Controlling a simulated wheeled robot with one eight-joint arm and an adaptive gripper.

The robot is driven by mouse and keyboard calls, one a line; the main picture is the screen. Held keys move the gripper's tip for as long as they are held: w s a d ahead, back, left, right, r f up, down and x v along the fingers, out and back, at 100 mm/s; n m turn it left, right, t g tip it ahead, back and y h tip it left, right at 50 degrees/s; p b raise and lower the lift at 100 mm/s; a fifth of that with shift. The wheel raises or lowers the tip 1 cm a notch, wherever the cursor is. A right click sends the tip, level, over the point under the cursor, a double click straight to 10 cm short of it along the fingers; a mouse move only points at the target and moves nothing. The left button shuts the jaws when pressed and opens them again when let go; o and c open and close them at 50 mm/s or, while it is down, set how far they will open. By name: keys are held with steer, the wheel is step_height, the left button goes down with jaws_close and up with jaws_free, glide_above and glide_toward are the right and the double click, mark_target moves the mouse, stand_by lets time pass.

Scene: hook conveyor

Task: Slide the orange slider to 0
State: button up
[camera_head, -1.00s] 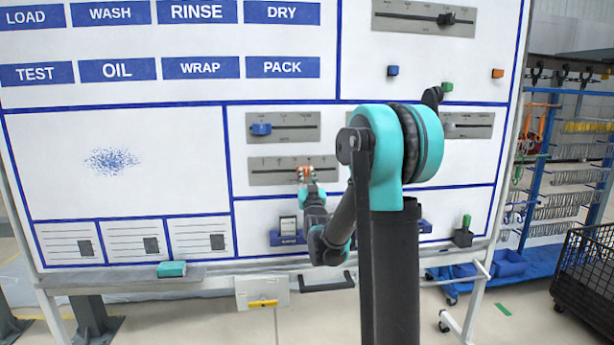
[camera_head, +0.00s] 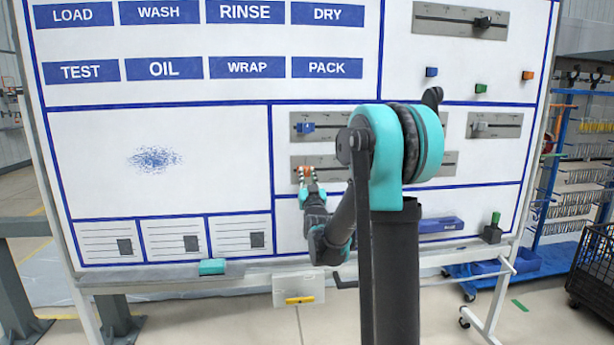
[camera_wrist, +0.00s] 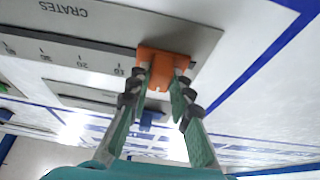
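The orange slider (camera_head: 306,170) sits near the left end of its grey track plate (camera_head: 335,176) on the whiteboard. In the wrist view the orange slider (camera_wrist: 163,60) is just past the 10 mark, close to the track's end. The plate (camera_wrist: 190,35) reads CRATES, upside down, with 10, 20 and 30 showing. The 0 mark is not visible. My gripper (camera_head: 307,184) reaches up to the slider from below. In the wrist view my gripper (camera_wrist: 160,82) has one finger on each side of the slider's knob, closed on it.
A blue slider (camera_head: 306,128) sits on the plate just above and also shows in the wrist view (camera_wrist: 148,117). A grey slider (camera_head: 479,126) is at the right. A teal eraser (camera_head: 212,267) lies on the board's ledge. My arm hides the middle of the board.

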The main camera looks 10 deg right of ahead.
steer(key=o, duration=0.5)
steer(key=shift+a, duration=0.25)
steer(key=shift+s, duration=0.1)
steer(key=v, duration=1.2)
steer(key=shift+f, duration=0.1)
steer(key=s+f+n+g+y, duration=0.1)
steer(key=s+f+g, duration=0.4)
steer(key=f, duration=0.4)
steer(key=s+f+g, duration=0.5)
steer(key=s+f, duration=0.1)
steer(key=f, duration=0.3)
steer(key=s+d+f+g, duration=0.1)
steer(key=s+f+g, duration=0.1)
steer(key=s, duration=0.4)
steer(key=s+d+f+g, duration=0.2)
steer(key=s+f+g, duration=0.1)
steer(key=s+f, duration=0.2)
steer(key=s+d+f+m+g+h, duration=0.1)
steer(key=s+f+g, duration=0.2)
steer(key=s, duration=0.5)
steer(key=shift+s+d+f, duration=0.15)
steer(key=shift+f, duration=0.1)
